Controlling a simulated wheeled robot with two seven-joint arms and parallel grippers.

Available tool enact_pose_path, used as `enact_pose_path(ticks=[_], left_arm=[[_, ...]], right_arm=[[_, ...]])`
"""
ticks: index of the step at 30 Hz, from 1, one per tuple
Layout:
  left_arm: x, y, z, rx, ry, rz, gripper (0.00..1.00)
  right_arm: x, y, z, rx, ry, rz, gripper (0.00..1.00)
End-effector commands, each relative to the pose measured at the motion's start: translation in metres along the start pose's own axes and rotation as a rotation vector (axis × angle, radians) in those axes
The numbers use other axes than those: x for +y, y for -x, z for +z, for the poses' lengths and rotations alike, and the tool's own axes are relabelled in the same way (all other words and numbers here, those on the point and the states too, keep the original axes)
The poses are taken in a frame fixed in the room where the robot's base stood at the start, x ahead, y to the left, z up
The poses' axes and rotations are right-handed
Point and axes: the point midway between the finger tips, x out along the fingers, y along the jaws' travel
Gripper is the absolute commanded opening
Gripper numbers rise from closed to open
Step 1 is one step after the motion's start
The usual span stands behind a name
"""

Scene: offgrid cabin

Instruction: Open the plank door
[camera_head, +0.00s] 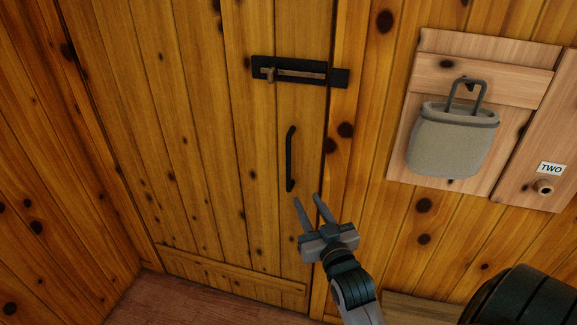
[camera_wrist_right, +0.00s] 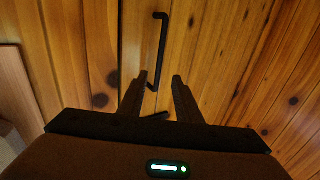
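The plank door (camera_head: 204,150) appears closed in its frame. A black bar handle (camera_head: 290,158) stands upright near its right edge and also shows in the right wrist view (camera_wrist_right: 162,48). Above it is a dark slide bolt (camera_head: 298,72) with its knob toward the left; I cannot tell whether its bar enters the keeper. My right gripper (camera_head: 307,198) is open and empty, just below and right of the handle. In the right wrist view its fingertips (camera_wrist_right: 160,76) point toward the handle's lower part, which appears between them; contact is not visible. My left gripper is not in view.
A grey bag (camera_head: 452,143) hangs on a board right of the door. Beside it is a board with a "TWO" label (camera_head: 551,168) and a peg (camera_head: 543,187). A plank wall (camera_head: 50,170) stands at the left. Bare floor (camera_head: 200,303) shows below the door.

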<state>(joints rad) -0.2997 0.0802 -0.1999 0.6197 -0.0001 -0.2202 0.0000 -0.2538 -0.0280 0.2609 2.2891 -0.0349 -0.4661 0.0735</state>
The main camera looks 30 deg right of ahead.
Motion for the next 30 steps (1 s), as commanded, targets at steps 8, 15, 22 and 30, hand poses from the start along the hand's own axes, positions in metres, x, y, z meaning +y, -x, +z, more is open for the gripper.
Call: enact_pose_path(ticks=[8,15,22,30], left_arm=[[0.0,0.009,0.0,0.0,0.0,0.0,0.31],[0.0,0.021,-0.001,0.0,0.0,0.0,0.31],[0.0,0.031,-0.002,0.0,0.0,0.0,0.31],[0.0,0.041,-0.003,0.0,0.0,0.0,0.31]], right_arm=[[0.0,-0.029,-0.003,0.001,0.0,0.0,0.31],[0.0,-0.071,-0.003,0.0,0.0,0.0,0.31],[0.0,-0.113,-0.003,0.001,0.0,0.001,0.31],[0.0,-0.153,-0.001,-0.001,0.0,0.001,0.31]])
